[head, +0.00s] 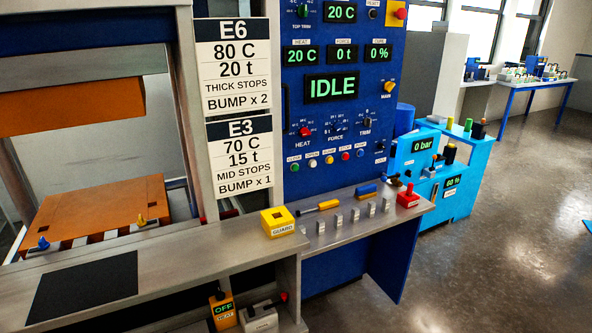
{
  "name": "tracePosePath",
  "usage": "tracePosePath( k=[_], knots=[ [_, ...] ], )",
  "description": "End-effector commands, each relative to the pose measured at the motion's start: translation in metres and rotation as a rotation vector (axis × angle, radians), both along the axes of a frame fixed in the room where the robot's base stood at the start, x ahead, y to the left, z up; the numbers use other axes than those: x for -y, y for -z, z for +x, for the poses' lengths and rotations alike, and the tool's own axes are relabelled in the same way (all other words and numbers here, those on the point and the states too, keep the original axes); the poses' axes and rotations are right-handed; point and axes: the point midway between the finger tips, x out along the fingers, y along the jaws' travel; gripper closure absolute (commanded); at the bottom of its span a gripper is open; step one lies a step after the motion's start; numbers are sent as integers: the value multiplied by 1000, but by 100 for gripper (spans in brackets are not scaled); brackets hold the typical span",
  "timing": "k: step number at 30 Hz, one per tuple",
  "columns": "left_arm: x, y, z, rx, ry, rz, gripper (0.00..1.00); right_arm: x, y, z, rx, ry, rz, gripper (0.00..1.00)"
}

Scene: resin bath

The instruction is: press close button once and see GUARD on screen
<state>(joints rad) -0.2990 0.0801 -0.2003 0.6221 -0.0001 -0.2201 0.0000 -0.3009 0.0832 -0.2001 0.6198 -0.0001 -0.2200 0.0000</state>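The blue control panel (347,108) stands in the middle of the head view. Its large screen (332,87) reads IDLE in green. A row of small round buttons runs along the lower panel. The leftmost is a green button (295,168), with a tiny label above it that seems to read CLOSE. Beside it are a white button (312,163), a yellow one (328,160), a red one (345,156) and a blue one (360,152). Smaller displays read 20 C, 0 t and 0 %. Neither of my grippers is in view.
A yellow block labelled GUARD (278,221) sits on the ledge left of the panel.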

Motion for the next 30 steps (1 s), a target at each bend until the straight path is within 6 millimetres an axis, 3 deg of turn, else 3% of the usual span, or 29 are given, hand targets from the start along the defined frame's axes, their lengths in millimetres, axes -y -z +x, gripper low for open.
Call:
tracePosePath(
  k=[1, 6, 7, 30],
  knots=[
    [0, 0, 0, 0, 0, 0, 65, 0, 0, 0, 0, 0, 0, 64],
    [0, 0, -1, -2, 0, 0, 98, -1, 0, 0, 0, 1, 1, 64],
    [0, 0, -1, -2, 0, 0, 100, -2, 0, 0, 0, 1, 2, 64],
    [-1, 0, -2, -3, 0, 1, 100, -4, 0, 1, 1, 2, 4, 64]
  ],
)
